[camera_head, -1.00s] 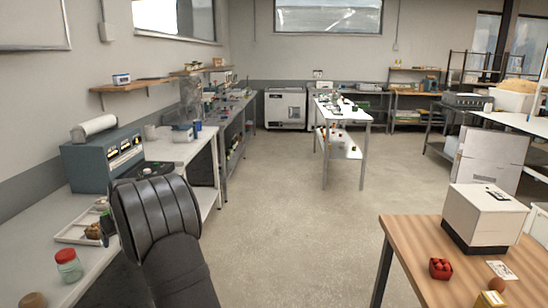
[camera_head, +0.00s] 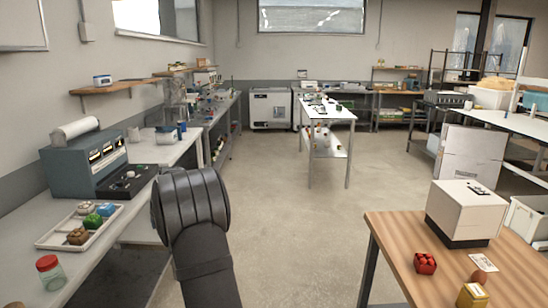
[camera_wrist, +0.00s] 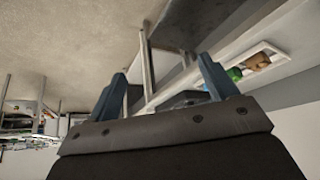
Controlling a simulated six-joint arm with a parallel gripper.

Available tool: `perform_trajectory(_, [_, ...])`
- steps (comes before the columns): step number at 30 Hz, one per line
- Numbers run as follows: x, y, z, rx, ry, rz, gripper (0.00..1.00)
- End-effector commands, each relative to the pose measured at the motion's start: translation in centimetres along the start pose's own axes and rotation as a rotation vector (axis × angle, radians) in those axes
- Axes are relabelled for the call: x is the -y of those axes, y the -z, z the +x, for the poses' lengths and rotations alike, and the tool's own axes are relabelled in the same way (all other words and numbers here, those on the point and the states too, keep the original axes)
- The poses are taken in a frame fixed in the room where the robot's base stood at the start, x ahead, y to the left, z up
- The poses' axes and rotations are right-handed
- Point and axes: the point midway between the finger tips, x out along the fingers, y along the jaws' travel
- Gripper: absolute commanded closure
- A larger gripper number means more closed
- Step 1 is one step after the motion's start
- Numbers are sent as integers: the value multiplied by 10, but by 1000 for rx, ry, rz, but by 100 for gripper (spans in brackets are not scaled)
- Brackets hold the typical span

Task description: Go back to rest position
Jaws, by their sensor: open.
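My gripper (camera_wrist: 160,95) shows in the wrist view as two blue fingers set wide apart, with nothing between them. The wrist view is tilted, with the floor at its upper left and the bench edge and tray at its right. In the head view my dark arm rises from the bottom, right of the left bench, and hides part of the floor. The gripper's fingers do not show in the head view. A white tray (camera_head: 50,243) on the left bench holds several small items, among them a green one (camera_head: 92,221) and a blue one (camera_head: 106,209).
A red-lidded jar (camera_head: 51,275) stands near the tray, and a blue-grey device (camera_head: 75,170) behind it. Open floor (camera_head: 295,240) lies between.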

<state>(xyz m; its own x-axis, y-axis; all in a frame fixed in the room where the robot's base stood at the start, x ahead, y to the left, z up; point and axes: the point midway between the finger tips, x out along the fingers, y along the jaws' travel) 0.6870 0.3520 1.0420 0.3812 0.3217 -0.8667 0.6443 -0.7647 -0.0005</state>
Motion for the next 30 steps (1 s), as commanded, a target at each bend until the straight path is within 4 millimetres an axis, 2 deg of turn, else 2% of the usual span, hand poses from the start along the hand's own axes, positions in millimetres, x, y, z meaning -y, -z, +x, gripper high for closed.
perform_trajectory(6, [-45, -8, -5, 0, -30, 52, 21])
perform_trajectory(30, [-194, -54, -34, 1, -134, 234, 21])
